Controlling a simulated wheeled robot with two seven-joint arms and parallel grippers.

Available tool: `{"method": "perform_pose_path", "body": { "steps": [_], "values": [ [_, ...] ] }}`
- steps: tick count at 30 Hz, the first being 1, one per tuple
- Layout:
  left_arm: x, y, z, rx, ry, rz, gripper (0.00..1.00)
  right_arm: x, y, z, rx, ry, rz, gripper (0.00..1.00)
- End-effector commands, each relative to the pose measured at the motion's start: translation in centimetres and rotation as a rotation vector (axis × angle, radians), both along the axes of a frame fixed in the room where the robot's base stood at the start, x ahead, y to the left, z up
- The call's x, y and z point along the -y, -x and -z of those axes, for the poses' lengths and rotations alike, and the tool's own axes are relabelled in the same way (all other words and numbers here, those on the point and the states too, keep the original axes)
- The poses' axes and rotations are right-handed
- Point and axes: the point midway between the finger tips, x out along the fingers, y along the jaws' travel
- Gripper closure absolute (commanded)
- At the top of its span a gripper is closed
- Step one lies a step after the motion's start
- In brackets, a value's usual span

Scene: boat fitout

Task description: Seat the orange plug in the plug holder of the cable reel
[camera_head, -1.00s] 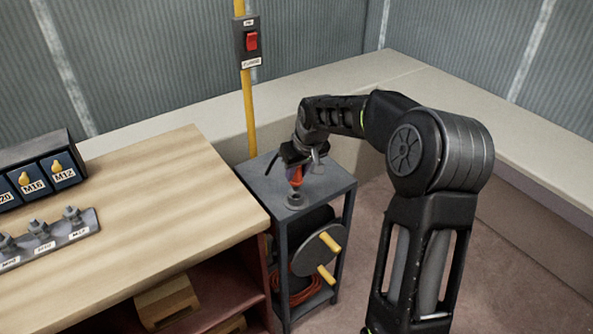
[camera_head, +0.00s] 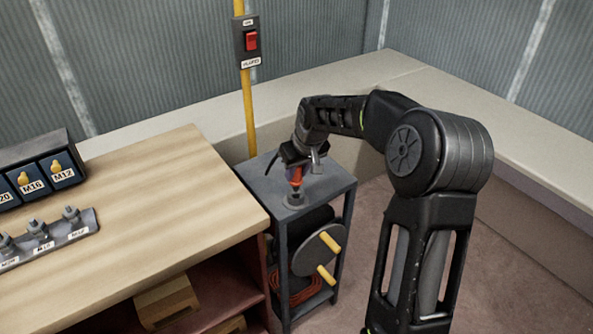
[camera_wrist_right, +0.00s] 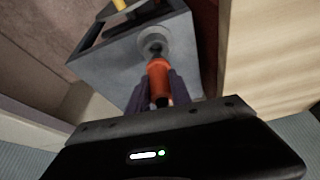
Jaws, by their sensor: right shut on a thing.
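My right gripper (camera_head: 297,165) is shut on the orange plug (camera_head: 296,176) above the top of the grey stand. The plug also shows in the right wrist view (camera_wrist_right: 158,80), between the two fingers, with its dark tip pointing at the holder. The plug holder (camera_head: 295,200) is a round grey socket on the stand top, and it shows in the wrist view (camera_wrist_right: 154,42). The plug's tip is at or just above the holder's opening; I cannot tell whether it has entered. The cable reel (camera_head: 318,250), with yellow handles, is in the stand below. My left gripper is out of view.
The wooden workbench (camera_head: 150,200) stands left of the stand, with a rack of bolts (camera_head: 45,240) and labelled bins (camera_head: 40,175) on it. A yellow pipe with a red switch (camera_head: 251,41) rises behind the stand. A pale ledge (camera_head: 400,75) runs along the walls.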

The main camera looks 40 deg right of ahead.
Motion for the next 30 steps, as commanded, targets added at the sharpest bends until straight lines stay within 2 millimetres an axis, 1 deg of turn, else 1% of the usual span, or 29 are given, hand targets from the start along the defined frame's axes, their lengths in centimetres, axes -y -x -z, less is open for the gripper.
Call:
{"method": "perform_pose_path", "body": {
  "steps": [30],
  "values": [
    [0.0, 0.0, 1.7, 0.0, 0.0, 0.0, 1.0, 0.0, 0.0, 2.1, 0.0, 0.0, 0.0, 1.0]
  ]
}}
